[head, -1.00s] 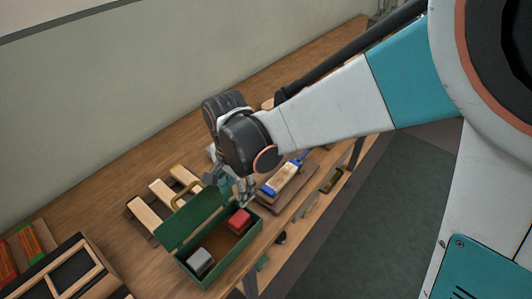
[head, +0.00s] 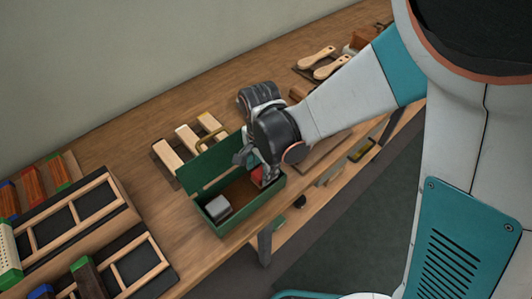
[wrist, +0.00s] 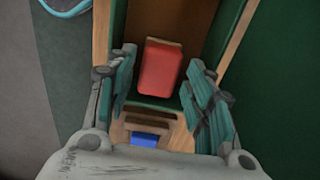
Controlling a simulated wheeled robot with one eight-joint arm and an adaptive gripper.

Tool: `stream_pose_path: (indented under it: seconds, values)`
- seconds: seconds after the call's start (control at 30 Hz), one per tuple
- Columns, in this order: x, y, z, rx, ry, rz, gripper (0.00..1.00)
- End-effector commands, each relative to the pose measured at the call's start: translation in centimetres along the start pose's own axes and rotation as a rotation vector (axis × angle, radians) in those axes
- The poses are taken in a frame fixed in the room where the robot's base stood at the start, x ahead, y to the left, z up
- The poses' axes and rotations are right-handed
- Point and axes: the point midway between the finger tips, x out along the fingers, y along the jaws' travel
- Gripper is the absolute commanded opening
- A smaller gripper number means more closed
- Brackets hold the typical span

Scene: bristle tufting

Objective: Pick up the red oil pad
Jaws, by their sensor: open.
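The red oil pad (wrist: 160,68) lies inside the green box (head: 222,228), at the right end of the box in the head view. A small part of the red pad (head: 257,176) shows there; my gripper hides the rest. In the wrist view my gripper (wrist: 160,92) is open, with one finger to the left and one to the right of the pad. The pad shows between and slightly beyond the fingertips. I cannot see any contact between the fingers and the pad.
A grey block (head: 217,208) sits in the left end of the green box, whose lid stands open at the back. Wooden blocks (head: 168,154) lie behind it on the bench. Wooden frame trays (head: 75,217) stand at the left. Brushes (head: 316,58) lie farther back.

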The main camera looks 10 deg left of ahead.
Motion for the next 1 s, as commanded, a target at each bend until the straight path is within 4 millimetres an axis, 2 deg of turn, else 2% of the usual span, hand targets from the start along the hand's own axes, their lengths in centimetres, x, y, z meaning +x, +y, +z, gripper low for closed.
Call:
stream_pose_path:
  seconds: [0.03,0.13,0.4,0.57,0.63,0.67,1.0]
  values:
    - [1.3,0.0,0.1,-0.001,0.0,0.0,0.48]
    - [2.4,0.0,0.1,0.0,0.0,0.0,0.48]
    - [2.6,0.0,0.1,0.0,0.0,0.0,0.48]
    - [2.6,0.0,0.1,0.0,0.0,0.0,0.14]
    - [2.6,0.0,0.1,0.0,0.0,0.0,0.14]
    - [2.6,0.0,0.1,0.0,0.0,0.0,0.1]
    - [2.1,0.0,0.1,0.0,0.0,0.0,0.1]
